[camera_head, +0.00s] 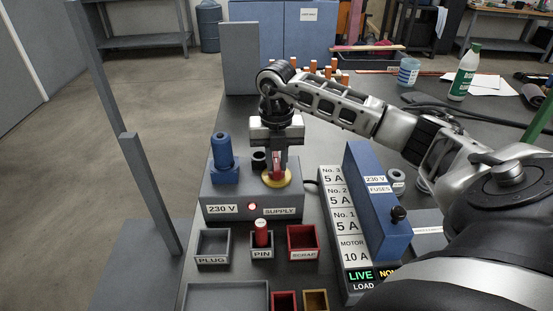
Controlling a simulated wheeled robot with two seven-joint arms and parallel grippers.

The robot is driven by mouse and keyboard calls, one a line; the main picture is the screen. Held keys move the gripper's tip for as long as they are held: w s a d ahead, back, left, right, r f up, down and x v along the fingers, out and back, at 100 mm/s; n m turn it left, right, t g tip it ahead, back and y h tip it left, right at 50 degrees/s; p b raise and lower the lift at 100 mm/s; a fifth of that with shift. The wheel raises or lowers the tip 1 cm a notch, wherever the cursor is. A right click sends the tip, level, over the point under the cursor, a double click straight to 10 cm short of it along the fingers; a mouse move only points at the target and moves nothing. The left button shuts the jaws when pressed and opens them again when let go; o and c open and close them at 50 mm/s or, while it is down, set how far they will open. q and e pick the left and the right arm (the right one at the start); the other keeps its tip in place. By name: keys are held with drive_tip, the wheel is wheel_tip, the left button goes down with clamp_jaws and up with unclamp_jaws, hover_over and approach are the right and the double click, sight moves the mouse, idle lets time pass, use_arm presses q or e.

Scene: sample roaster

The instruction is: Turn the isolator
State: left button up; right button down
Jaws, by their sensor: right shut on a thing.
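The isolator (279,179) is a red handle on a yellow round plate, on top of the grey box labelled "230 V SUPPLY" (235,197). My right gripper (277,158) points down over it and is shut on the red handle. The gripper body hides the upper part of the handle. A small red lamp (252,206) shows on the box front. A blue plug (222,150) stands upright in a blue socket at the left of the box top. My left gripper is not in view.
In front of the supply box are small trays labelled PLUG (212,246), PIN and SCRAP (303,241); a red pin (262,233) stands in the PIN tray. A blue fuse box (376,205) and a label panel (346,215) with a green "LIVE" sign stand right. A white-green bottle (464,75) stands behind.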

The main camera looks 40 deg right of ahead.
drive_tip(key=n, duration=0.4)
drive_tip(key=shift+n, duration=0.4)
drive_tip(key=n, duration=0.4)
drive_tip(key=shift+p, duration=0.3)
drive_tip(key=n, duration=0.4)
drive_tip(key=shift+n, duration=0.4)
drive_tip(key=shift+r+n, duration=0.1)
drive_tip(key=shift+n, duration=1.8)
drive_tip(key=shift+w, duration=0.1)
drive_tip(key=c, duration=1.3)
unclamp_jaws()
